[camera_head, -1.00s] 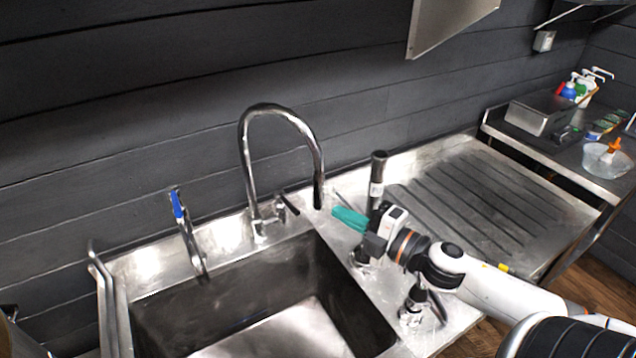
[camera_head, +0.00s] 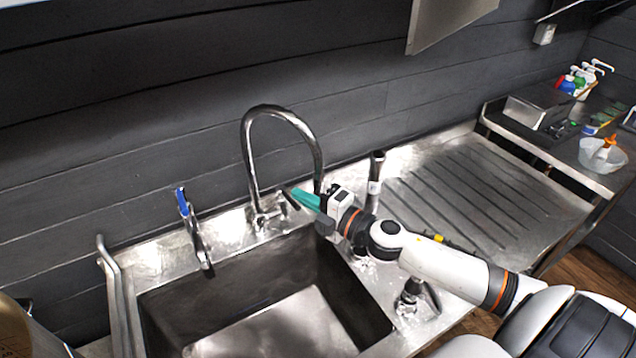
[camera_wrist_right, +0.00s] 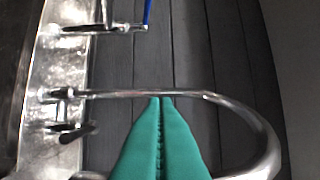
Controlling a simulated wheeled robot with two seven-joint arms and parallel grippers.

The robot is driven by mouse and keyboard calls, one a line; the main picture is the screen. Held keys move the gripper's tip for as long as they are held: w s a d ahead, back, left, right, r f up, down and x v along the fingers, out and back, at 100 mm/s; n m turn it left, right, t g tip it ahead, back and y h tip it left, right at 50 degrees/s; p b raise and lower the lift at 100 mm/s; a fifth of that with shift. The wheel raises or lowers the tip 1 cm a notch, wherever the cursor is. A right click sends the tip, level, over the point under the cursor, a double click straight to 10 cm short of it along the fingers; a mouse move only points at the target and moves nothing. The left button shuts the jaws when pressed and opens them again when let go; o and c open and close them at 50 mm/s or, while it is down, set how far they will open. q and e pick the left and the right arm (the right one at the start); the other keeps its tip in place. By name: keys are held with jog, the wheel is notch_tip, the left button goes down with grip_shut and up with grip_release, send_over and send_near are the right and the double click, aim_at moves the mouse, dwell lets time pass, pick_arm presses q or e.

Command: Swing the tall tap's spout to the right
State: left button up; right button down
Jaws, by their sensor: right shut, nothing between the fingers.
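The tall tap (camera_head: 247,160) is a chrome gooseneck behind the sink. Its spout (camera_head: 319,165) arcs over to the right and its open end hangs down at the right. My right gripper (camera_head: 296,194) has teal fingers and is shut and empty. In the head view its fingertips lie just left of the spout's hanging end and near the tap's small side lever (camera_head: 290,200). In the right wrist view the shut fingers (camera_wrist_right: 160,100) point up to the tap's tube (camera_wrist_right: 110,93); I cannot tell whether they touch it. My left gripper is not in view.
The sink basin (camera_head: 165,310) is in front of the tap. A smaller blue-handled tap (camera_head: 190,225) stands to the left. A ribbed drainboard (camera_head: 470,200) extends right, and the dark wall is close behind.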

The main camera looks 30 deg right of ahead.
aim_at(319, 188)
jog(key=shift+w+d+p, duration=0.15)
jog(key=shift+d+p, duration=0.05)
jog(key=shift+d, duration=0.8)
jog(key=shift+w+d+p, duration=0.1)
jog(key=shift+d+p, duration=0.1)
jog(key=shift+d, duration=0.75)
jog(key=shift+w+d+f, duration=0.1)
jog(key=shift+w+d, duration=0.1)
jog(key=d, duration=0.1)
jog(key=w+d+b, duration=0.1)
jog(key=d, duration=0.1)
jog(key=w+d, duration=0.1)
jog(key=shift+w+d+b, duration=0.15)
jog(key=shift+d+b, duration=0.05)
jog(key=shift+b, duration=0.1)
